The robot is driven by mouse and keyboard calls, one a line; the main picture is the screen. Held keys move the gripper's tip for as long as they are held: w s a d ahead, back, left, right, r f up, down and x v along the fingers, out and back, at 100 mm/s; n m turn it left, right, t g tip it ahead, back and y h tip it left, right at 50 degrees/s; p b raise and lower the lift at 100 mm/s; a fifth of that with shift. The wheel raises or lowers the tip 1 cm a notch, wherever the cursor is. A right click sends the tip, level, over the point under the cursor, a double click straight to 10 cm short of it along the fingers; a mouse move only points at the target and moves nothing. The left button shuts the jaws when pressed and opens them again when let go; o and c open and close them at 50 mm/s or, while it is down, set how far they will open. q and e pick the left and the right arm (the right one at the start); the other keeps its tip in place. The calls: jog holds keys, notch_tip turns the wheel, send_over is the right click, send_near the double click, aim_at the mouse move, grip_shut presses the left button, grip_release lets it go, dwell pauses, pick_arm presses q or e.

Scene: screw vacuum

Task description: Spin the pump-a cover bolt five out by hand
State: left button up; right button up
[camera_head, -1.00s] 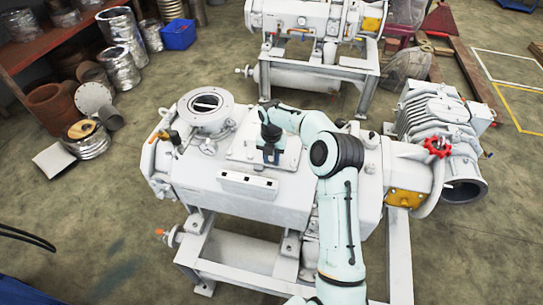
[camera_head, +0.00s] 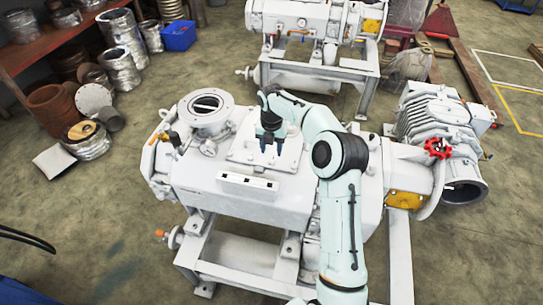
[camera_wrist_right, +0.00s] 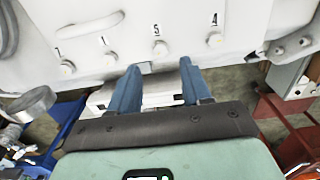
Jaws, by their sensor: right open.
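The near pump (camera_head: 200,175) is a large white machine on a frame, with a square cover plate (camera_head: 243,153) on its top. My right gripper (camera_head: 272,151) hangs above this plate with its blue fingers apart and nothing between them. In the right wrist view the gripper (camera_wrist_right: 160,68) is open, and its fingertips point at a row of bolts on a white surface. The bolt marked 5 (camera_wrist_right: 160,48) lies just beyond the gap between the fingertips, apart from both. The bolt marked 4 (camera_wrist_right: 215,40) is to its right. My left gripper is not in view.
A white bar with dark spots (camera_head: 248,182) sits on the pump's front edge. A round open port (camera_head: 208,108) stands left of the plate. A motor with a red handwheel (camera_head: 437,148) is at right. A second pump (camera_head: 315,22) stands behind.

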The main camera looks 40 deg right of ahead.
aim_at(271, 162)
notch_tip(271, 162, up, 8)
jog(key=shift+a+f, duration=0.1)
jog(key=shift+f, duration=0.05)
dwell(0.6)
